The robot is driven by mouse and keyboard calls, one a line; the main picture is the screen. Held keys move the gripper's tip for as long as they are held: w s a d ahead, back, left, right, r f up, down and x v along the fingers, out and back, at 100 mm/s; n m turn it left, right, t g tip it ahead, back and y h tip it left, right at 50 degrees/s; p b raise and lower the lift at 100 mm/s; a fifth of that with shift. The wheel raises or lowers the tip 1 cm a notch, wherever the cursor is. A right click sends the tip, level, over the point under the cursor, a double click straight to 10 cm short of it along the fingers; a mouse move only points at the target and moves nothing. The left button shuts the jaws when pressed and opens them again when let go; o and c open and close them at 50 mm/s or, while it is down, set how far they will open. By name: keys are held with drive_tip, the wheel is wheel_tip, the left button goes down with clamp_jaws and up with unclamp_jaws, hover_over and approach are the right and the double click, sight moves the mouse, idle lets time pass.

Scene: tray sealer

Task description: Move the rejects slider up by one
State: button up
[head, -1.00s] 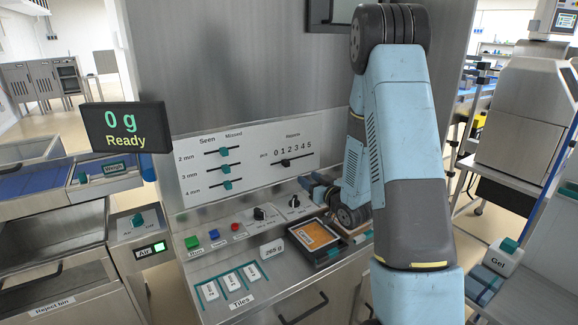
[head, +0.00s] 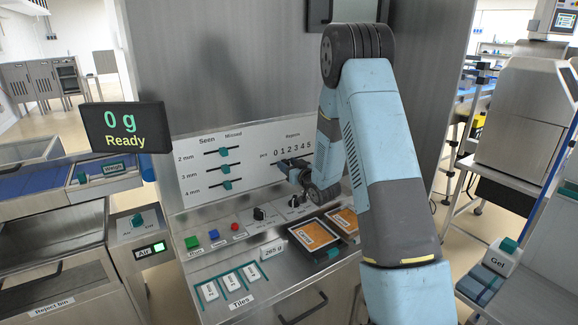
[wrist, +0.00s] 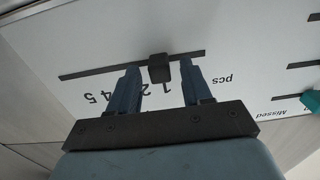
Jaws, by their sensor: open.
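The rejects slider is a black knob (wrist: 160,68) on a dark horizontal slot (wrist: 90,73) in the white panel, beside a scale from 0 to 5. In the wrist view, which is turned over, the knob stands near the 1 and 2; the exact mark is hard to tell. My gripper (wrist: 160,75) is open, with one blue finger on each side of the knob and a visible gap to each.
Three teal sliders, 2 mm (head: 223,153), 3 mm (head: 225,169) and 4 mm (head: 227,184), sit left on the same panel. Below are black knobs (head: 260,213), coloured buttons (head: 214,234) and orange-topped trays (head: 314,235). The display (head: 124,128) reads 0 g, Ready.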

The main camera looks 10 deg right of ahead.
drive_tip(key=shift+w, duration=0.1)
clamp_jaws()
idle(0.5)
